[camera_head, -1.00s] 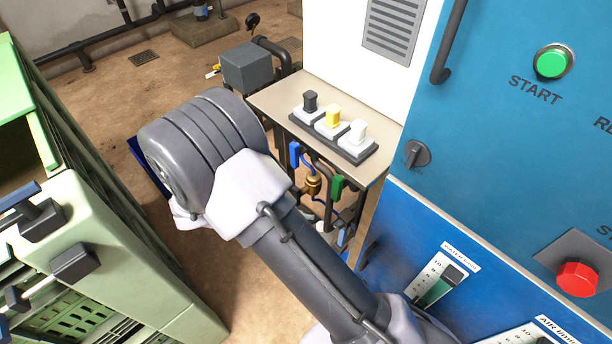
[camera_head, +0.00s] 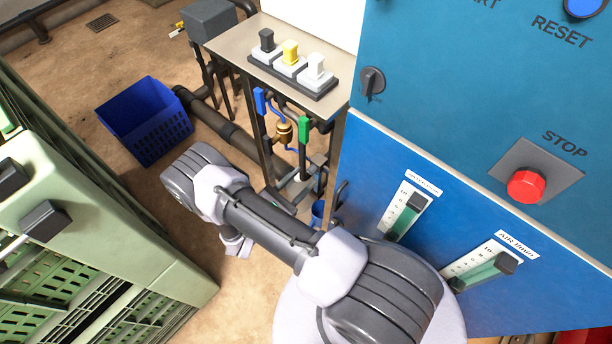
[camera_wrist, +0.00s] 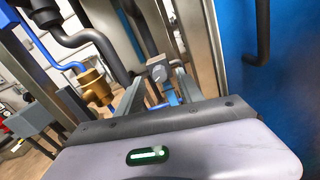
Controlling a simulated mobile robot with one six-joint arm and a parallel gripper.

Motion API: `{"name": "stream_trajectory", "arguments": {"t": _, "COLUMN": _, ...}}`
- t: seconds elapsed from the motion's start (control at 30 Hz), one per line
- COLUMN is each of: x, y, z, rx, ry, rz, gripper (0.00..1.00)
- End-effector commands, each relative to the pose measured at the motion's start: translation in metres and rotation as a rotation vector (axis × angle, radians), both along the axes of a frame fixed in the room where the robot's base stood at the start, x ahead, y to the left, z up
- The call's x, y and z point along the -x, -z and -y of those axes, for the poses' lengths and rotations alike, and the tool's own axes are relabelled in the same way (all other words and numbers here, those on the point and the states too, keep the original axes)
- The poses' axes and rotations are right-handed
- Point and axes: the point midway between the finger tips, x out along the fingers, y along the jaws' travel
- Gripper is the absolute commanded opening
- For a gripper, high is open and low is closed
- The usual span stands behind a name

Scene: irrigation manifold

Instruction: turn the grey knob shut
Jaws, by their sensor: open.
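A small grey block-like knob (camera_wrist: 158,68) shows in the wrist view, ahead of my gripper (camera_wrist: 158,88) and between its two fingers in the picture. My gripper is open, and I see nothing held in it. A gap to the knob seems to be left, but its depth is hard to judge. In the head view a light grey piece (camera_head: 318,160) shows among the pipes under the metal table; I cannot tell whether it is the same knob. A dark grey rotary knob (camera_head: 372,81) sits on the blue panel.
A brass fitting (camera_wrist: 96,88) and dark pipes lie left of my gripper in the wrist view. A blue cabinet (camera_wrist: 238,50) with a black handle stands right. In the head view, green crates (camera_head: 120,235) stand left and a blue basket (camera_head: 148,120) lies on the floor.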

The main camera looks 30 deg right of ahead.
Motion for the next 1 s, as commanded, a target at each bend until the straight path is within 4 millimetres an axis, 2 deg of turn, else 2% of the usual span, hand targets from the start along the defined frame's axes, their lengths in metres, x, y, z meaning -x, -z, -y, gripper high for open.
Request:
{"name": "stream_trajectory", "arguments": {"t": 0.1, "x": -0.006, "y": 0.001, "z": 0.016, "rx": -0.001, "ry": 0.002, "rz": 0.001, "gripper": 0.44}}
{"name": "stream_trajectory", "arguments": {"t": 0.2, "x": -0.008, "y": 0.000, "z": 0.021, "rx": -0.001, "ry": 0.000, "rz": 0.000, "gripper": 0.44}}
{"name": "stream_trajectory", "arguments": {"t": 0.47, "x": -0.009, "y": 0.000, "z": 0.023, "rx": -0.001, "ry": -0.001, "rz": 0.000, "gripper": 0.44}}
{"name": "stream_trajectory", "arguments": {"t": 0.7, "x": -0.009, "y": 0.000, "z": 0.023, "rx": -0.001, "ry": -0.001, "rz": 0.000, "gripper": 0.00}}
{"name": "stream_trajectory", "arguments": {"t": 1.0, "x": -0.009, "y": 0.000, "z": 0.023, "rx": -0.006, "ry": 0.000, "rz": 0.015, "gripper": 0.00}}
